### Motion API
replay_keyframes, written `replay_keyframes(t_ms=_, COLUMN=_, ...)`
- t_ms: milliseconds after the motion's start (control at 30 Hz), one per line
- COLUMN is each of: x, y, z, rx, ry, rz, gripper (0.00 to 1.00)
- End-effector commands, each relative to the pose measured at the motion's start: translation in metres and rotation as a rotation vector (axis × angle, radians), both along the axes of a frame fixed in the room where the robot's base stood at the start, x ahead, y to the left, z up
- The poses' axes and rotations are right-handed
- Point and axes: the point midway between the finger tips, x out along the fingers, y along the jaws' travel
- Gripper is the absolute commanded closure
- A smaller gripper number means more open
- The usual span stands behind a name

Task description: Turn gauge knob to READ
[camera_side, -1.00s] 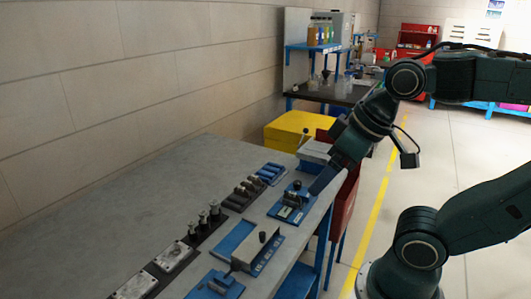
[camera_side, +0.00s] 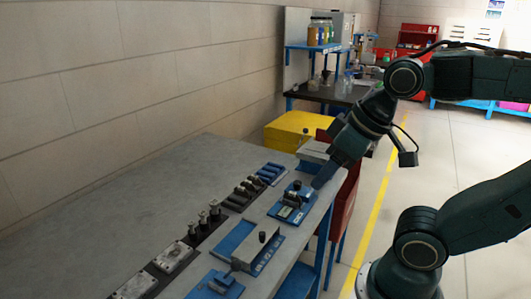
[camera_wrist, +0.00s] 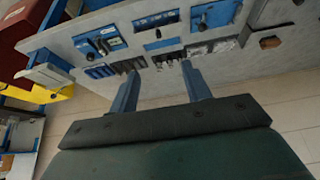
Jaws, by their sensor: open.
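The gauge knob cannot be told for certain, because the labels are too small to read. One candidate is the black knob (camera_side: 262,236) on a grey box on a blue labelled plate near the table's front edge. A blue fixture (camera_side: 288,209) with a grey part and a dark round top stands further back, and shows in the wrist view as a blue panel (camera_wrist: 103,43). My gripper (camera_side: 318,184) is just above and right of that fixture, apart from it. In the wrist view my gripper (camera_wrist: 160,70) is open, its two blue fingers wide apart with nothing between them.
The grey table (camera_side: 120,215) has bare room at left. A row of dark trays with metal cylinders (camera_side: 208,216) runs along its middle. Blue cylinders (camera_side: 271,173) lie at the far end. A yellow crate (camera_side: 293,130) and a red cabinet (camera_side: 345,200) stand beyond and beside the table.

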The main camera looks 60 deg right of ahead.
Motion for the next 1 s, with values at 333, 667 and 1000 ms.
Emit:
replay_keyframes(t_ms=333, x=0.033, y=-0.019, z=0.009, rx=0.047, ry=0.066, rz=-0.178, gripper=0.51)
replay_keyframes(t_ms=667, x=0.085, y=-0.064, z=0.011, rx=0.124, ry=0.157, rz=-0.469, gripper=0.51)
replay_keyframes(t_ms=1000, x=0.132, y=-0.126, z=-0.007, rx=0.204, ry=0.245, rz=-0.774, gripper=0.51)
